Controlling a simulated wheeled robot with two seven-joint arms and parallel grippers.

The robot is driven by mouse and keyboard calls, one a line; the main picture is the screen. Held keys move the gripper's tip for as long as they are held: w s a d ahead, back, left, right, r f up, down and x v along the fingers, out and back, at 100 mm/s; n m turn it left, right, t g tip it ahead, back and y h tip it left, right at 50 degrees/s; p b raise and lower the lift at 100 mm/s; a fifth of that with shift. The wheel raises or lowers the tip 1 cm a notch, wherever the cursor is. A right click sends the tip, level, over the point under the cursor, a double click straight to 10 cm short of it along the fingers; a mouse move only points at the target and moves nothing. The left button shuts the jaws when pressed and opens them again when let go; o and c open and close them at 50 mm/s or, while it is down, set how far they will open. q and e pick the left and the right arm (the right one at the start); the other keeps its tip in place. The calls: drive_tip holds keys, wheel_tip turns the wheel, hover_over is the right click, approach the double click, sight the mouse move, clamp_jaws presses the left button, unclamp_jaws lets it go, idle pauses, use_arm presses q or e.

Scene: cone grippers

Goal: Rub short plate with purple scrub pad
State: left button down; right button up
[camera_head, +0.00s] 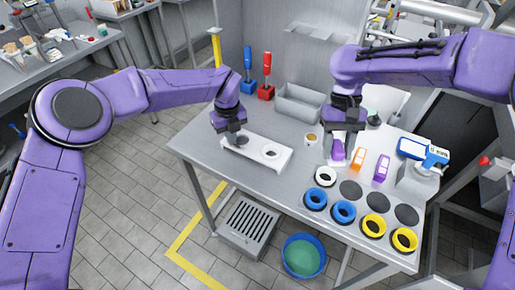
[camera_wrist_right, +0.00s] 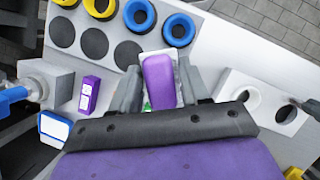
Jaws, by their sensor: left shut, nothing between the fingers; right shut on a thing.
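The purple scrub pad (camera_head: 338,150) is between the fingers of my right gripper (camera_head: 342,140), which is shut on it. In the right wrist view the pad (camera_wrist_right: 158,76) lies lengthwise between both fingers, with a pale surface around it. I cannot tell whether the pad touches that surface. A white plate with two round holes, seemingly the short plate (camera_head: 284,160), lies on the table left of the pad, apart from it. It shows at the right in the wrist view (camera_wrist_right: 228,82). My left gripper (camera_head: 236,132) is shut and empty at the plate's left hole, partly hiding it.
Blue rings (camera_head: 343,211), yellow rings (camera_head: 404,240) and a white ring (camera_head: 325,176) stand at the front right near dark discs (camera_head: 350,190). Orange (camera_head: 357,159) and purple (camera_head: 381,168) blocks stand right of the pad. A grey bin (camera_head: 300,103) is behind. The table's front left is clear.

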use_arm(q)
drive_tip(key=shift+f+b, duration=0.45)
drive_tip(key=shift+f, duration=0.15)
use_arm(e)
drive_tip(key=shift+f, duration=0.55)
use_arm(q)
drive_tip(key=shift+r, duration=0.1)
use_arm(e)
drive_tip(key=shift+r, duration=0.1)
